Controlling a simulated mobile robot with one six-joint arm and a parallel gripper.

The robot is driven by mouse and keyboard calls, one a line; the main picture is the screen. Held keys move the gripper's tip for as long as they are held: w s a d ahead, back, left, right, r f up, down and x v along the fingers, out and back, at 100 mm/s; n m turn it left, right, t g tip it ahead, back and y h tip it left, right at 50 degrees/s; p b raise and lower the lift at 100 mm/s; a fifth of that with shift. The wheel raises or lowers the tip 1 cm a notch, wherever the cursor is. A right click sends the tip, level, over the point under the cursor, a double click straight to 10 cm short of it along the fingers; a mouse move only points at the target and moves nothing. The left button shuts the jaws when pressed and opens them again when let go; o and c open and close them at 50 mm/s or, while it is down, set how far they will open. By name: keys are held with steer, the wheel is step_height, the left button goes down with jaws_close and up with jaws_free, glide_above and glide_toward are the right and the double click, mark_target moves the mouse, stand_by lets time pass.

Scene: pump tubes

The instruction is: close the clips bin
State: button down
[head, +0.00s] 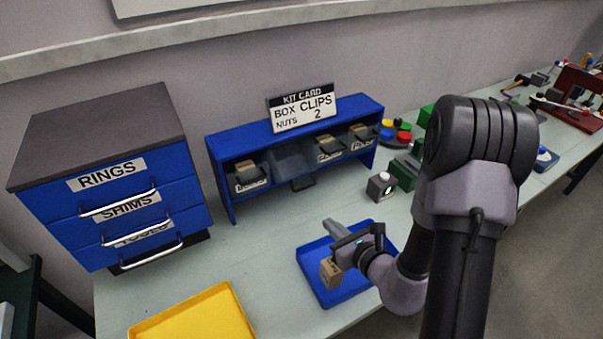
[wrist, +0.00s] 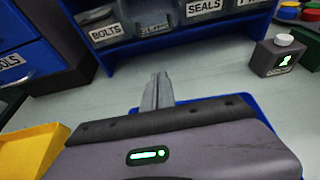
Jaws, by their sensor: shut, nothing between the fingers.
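My gripper (head: 331,226) is shut and empty, above the blue tray and in front of the rack. In the wrist view its closed fingertips (wrist: 160,77) point toward the rack, apart from the bin.
The blue rack (head: 226,183) also holds the bolts bin (head: 247,177) and the seals bin (head: 329,148). A tan box (head: 330,273) shows at the blue tray (head: 313,249). A dark device (head: 380,187) stands right of the rack; a yellow tray (head: 205,318) lies left.

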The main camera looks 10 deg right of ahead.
steer(key=b+x, duration=0.1)
steer(key=x, duration=0.2)
steer(key=b+x, duration=0.4)
steer(key=x, duration=0.1)
steer(key=shift+w+f, duration=0.25)
steer(key=shift+f, duration=0.15)
steer(key=w+r, duration=0.1)
steer(key=w+a+r, duration=0.1)
steer(key=w+r, duration=0.1)
steer(key=shift+r, duration=0.15)
